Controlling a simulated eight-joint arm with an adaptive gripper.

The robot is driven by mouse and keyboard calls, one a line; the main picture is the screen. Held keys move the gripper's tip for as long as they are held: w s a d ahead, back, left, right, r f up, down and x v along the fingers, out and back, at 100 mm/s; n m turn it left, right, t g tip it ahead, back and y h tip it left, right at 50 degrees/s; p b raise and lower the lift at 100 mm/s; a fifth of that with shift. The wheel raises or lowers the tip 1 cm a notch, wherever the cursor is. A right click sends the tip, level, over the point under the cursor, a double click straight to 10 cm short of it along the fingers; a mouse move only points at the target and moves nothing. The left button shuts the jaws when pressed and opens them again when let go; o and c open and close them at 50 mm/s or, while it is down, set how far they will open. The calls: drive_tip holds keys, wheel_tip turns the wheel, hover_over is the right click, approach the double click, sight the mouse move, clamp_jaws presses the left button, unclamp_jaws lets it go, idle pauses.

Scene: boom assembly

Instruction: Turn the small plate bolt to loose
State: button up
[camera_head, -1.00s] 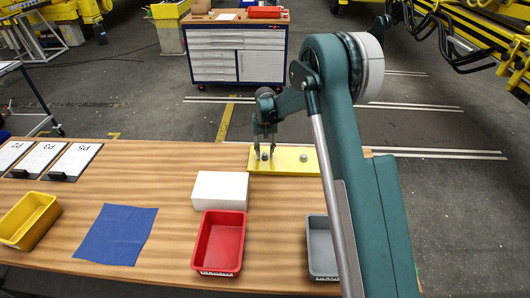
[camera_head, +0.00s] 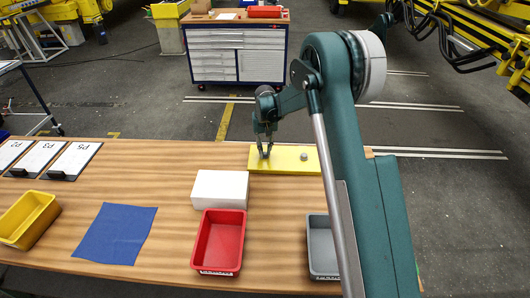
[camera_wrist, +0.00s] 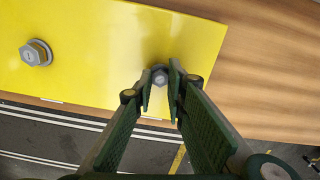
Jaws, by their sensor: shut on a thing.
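The small yellow plate (camera_head: 284,166) lies flat on the back edge of the wooden table. It bears two grey hex bolts. My gripper (camera_head: 264,155) points down at the left bolt in the head view. In the wrist view my gripper (camera_wrist: 161,82) is shut on that bolt (camera_wrist: 159,73), with a finger on either side of its head. The other bolt (camera_head: 304,156) stands free on the plate to the right; it also shows at the upper left of the wrist view (camera_wrist: 36,53). In the head view the fingers mostly hide the gripped bolt.
A white block (camera_head: 220,189), a red bin (camera_head: 219,243) and a grey bin (camera_head: 322,248) stand in front of the plate. A blue cloth (camera_head: 116,233), a yellow bin (camera_head: 27,219) and several clipboards lie to the left. My arm covers the table's right side.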

sight(265, 153)
drive_tip(key=n+b, duration=0.3)
drive_tip(key=n, duration=0.1)
drive_tip(key=shift+f+n, duration=0.15)
drive_tip(key=shift+n, duration=0.25)
drive_tip(key=n+b, duration=0.2)
drive_tip(key=n, duration=0.3)
drive_tip(key=o, duration=0.9)
drive_tip(key=shift+r, duration=0.2)
wheel_tip(265, 153, up, 12)
idle(0.5)
